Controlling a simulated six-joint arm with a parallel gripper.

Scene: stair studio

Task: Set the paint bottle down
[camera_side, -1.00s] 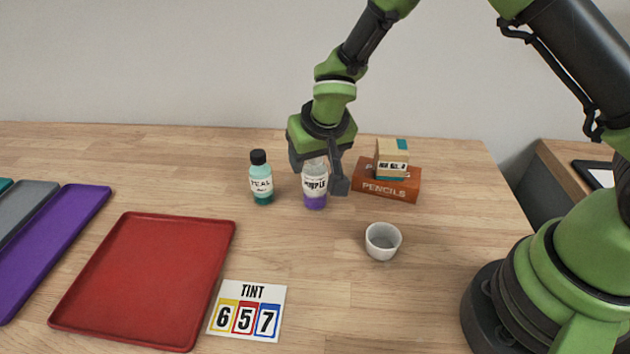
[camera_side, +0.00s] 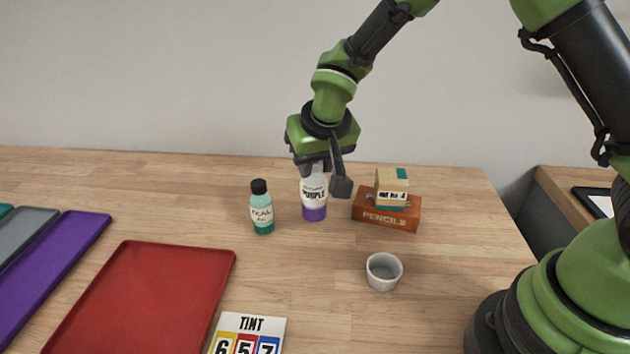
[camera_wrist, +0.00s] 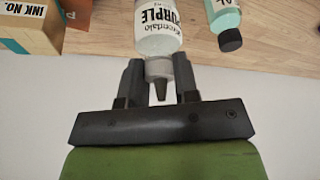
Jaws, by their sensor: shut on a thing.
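My gripper points down and is shut on the bottle's top. In the wrist view, the fingers (camera_wrist: 159,85) flank the grey cap, and the purple bottle (camera_wrist: 157,30) extends beyond them. A finger hides part of its top in the side view. I cannot tell whether its base touches the wooden table (camera_side: 300,280). The teal bottle (camera_side: 262,212) with a black cap stands apart to its left.
A pencils box (camera_side: 385,213) with an ink box (camera_side: 391,190) on top stands close on the right. A white cup (camera_side: 383,271) is in front. A red tray (camera_side: 140,300), a purple tray (camera_side: 45,265) and a tint card (camera_side: 248,325) lie to the left and front.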

